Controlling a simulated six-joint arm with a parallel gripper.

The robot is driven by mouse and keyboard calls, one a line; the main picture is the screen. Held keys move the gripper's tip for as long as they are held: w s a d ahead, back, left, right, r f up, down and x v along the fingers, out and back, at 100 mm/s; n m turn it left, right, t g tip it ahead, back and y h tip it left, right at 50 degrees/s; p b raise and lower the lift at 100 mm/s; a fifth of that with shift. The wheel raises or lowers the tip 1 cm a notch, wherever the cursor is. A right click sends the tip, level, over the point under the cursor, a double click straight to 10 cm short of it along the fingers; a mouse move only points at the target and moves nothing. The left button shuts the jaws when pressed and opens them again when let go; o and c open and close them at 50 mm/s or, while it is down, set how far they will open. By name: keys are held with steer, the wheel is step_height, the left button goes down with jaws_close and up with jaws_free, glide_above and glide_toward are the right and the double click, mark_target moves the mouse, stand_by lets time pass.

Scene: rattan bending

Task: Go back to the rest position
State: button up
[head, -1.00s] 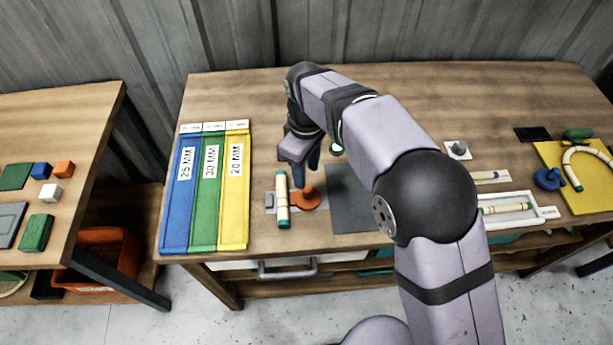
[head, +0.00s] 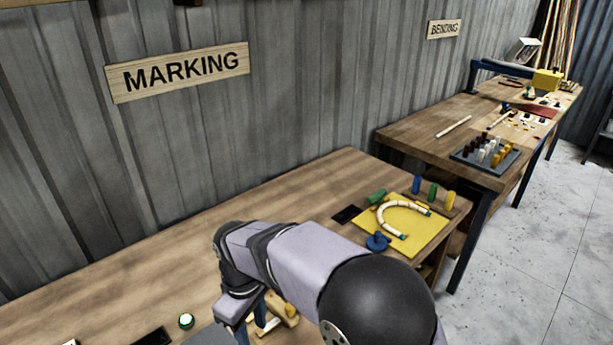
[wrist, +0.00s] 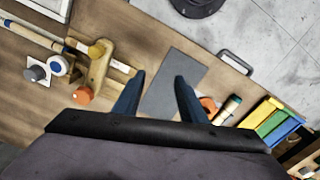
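My gripper (wrist: 157,92) shows in the wrist view with its two blue fingers apart and nothing between them. It is above the marking table, over a dark grey mat (wrist: 179,73). In the head view my gripper (head: 252,325) is at the bottom, partly cut off by the frame edge, and my arm bends over the table. A cream rattan piece with a green end (wrist: 228,108) lies to the right of the fingers in the wrist view, next to an orange part (wrist: 208,104) that is partly hidden by the finger.
A wooden jig (wrist: 98,70) with orange and yellow knobs stands left of the fingers. Yellow, green and blue strips (wrist: 272,120) are at the right. A U-shaped bent rattan (head: 388,208) lies on a yellow board (head: 424,240). A bending table (head: 420,142) stands beyond; grey floor separates nothing overhead.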

steer(key=s+d+m, duration=0.2)
steer(key=d+m, duration=0.5)
steer(key=d, duration=1)
steer(key=s+d+f+m, duration=0.2)
steer(key=s+d+m, duration=0.4)
steer(key=s+d, duration=0.3)
steer(key=shift+d+f, duration=0.3)
steer(key=shift+d, duration=0.85)
